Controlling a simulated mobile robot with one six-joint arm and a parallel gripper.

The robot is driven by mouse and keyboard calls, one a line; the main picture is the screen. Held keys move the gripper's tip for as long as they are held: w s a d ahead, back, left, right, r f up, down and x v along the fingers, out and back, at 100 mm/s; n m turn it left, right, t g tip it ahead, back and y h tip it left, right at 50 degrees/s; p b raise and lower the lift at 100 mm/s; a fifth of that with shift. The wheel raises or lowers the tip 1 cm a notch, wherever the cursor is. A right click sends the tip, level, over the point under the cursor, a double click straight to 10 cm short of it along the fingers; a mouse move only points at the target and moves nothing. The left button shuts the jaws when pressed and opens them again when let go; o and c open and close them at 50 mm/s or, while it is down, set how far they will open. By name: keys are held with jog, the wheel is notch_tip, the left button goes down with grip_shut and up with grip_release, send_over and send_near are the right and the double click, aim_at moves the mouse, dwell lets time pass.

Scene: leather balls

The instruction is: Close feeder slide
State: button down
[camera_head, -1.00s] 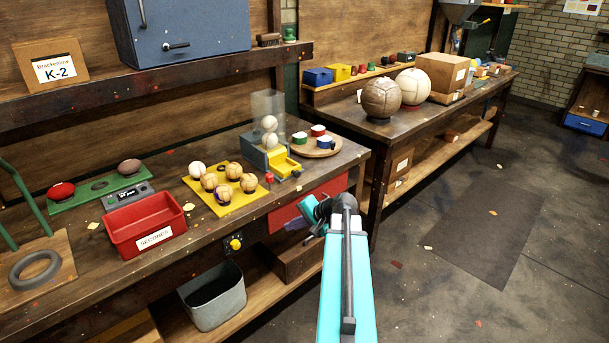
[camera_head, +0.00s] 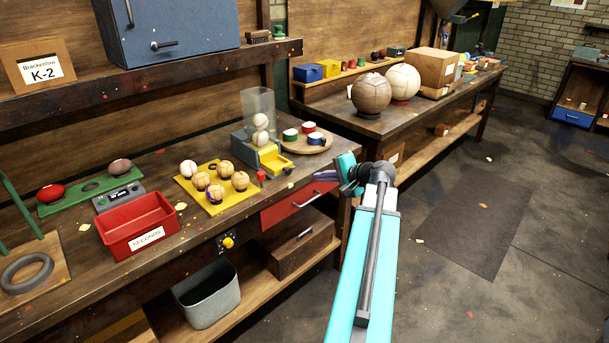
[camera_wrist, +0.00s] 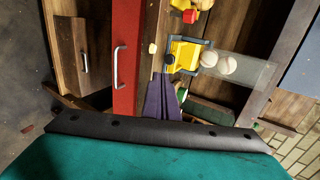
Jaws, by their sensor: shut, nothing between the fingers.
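The feeder (camera_head: 243,142) is a grey-blue box on the bench with a clear upright tube holding two pale balls. Its yellow slide (camera_head: 272,160) sticks out at the front and looks empty. In the wrist view the yellow slide (camera_wrist: 184,54) shows above the fingertips, with the tube pointing right. My gripper shows there as purple fingers (camera_wrist: 162,84), shut and empty, a short way from the slide; I cannot tell the exact gap. In the head view my wrist is right of the feeder, past the bench's front edge, and the fingers are mostly hidden.
A yellow tray (camera_head: 210,207) with several balls and a small red post (camera_head: 261,176) stand left of the slide. A round wooden board (camera_head: 314,149) with paint cups is on its right. A red drawer (camera_head: 298,203) is below. Open floor lies right.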

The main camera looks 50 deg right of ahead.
jog(key=p, duration=0.2)
send_near(290, 172)
notch_tip(290, 172, down, 3)
jog(key=w, duration=0.2)
jog(key=shift+w+d+r+p, duration=0.1)
jog(key=shift+w+p, duration=0.4)
jog(key=shift+w, duration=1.1)
